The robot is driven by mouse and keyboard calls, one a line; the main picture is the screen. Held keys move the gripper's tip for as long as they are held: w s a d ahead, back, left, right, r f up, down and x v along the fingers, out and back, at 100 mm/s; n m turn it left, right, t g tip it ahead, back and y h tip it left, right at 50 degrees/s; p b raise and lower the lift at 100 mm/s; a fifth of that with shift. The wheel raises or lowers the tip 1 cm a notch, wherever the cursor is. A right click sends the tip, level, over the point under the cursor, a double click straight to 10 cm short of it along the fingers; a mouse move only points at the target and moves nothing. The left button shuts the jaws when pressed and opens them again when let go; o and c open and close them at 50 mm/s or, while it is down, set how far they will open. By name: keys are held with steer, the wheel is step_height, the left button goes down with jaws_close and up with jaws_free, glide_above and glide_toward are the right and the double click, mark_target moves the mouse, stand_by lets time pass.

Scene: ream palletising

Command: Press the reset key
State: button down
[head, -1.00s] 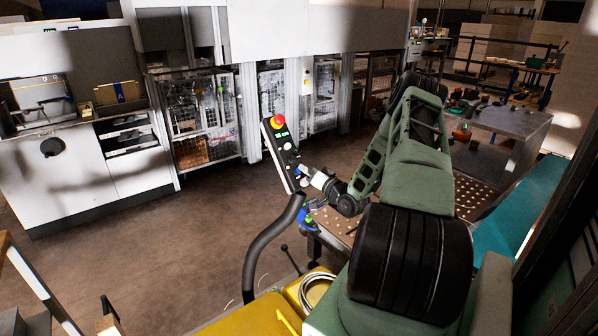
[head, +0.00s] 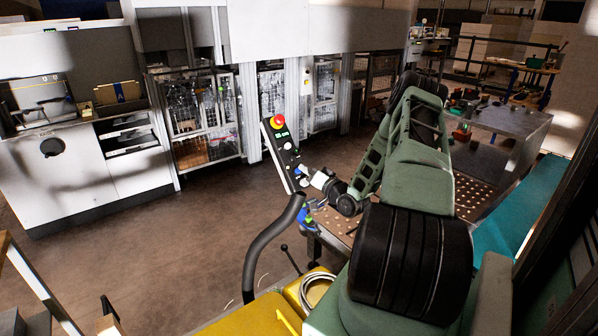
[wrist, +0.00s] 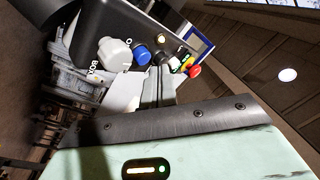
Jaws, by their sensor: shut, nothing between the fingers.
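A dark control panel (head: 284,155) stands tilted on a curved black post in the head view. It carries a red mushroom button (head: 278,121) at its top, with green, white and dark controls below. In the wrist view the panel face (wrist: 112,22) fills the upper left, with a white knob (wrist: 115,53), a blue button (wrist: 142,53), a pale yellow button (wrist: 161,38) and the red button (wrist: 195,71). No label reading reset is legible. My gripper (wrist: 152,84) is shut and empty, close to the blue button; whether it touches cannot be told.
A perforated metal table (head: 480,195) lies behind my arm on the right. A yellow base (head: 250,318) with a coiled cable is at the bottom. White machine cabinets (head: 70,175) stand at left. The brown floor between is open.

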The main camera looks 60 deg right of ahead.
steer(key=shift+w+d+f+b, duration=0.1)
steer(key=shift+w+f+b, duration=0.2)
steer(key=shift+w+b, duration=0.1)
steer(key=shift+w+d+f+b, duration=0.15)
steer(key=shift+w+f+b, duration=0.1)
steer(key=shift+b, duration=0.1)
stand_by(1.0)
stand_by(0.3)
steer(key=shift+s+a+r+p, duration=0.25)
steer(key=shift+s+r+p, duration=0.3)
steer(key=shift+s, duration=0.1)
steer(key=s+r+p, duration=0.1)
steer(key=s+a+r+p, duration=0.1)
steer(key=s+r, duration=0.1)
steer(key=shift+s+a+r+p, duration=0.1)
steer(key=shift+s+p, duration=0.2)
steer(key=shift+p, duration=0.05)
stand_by(0.9)
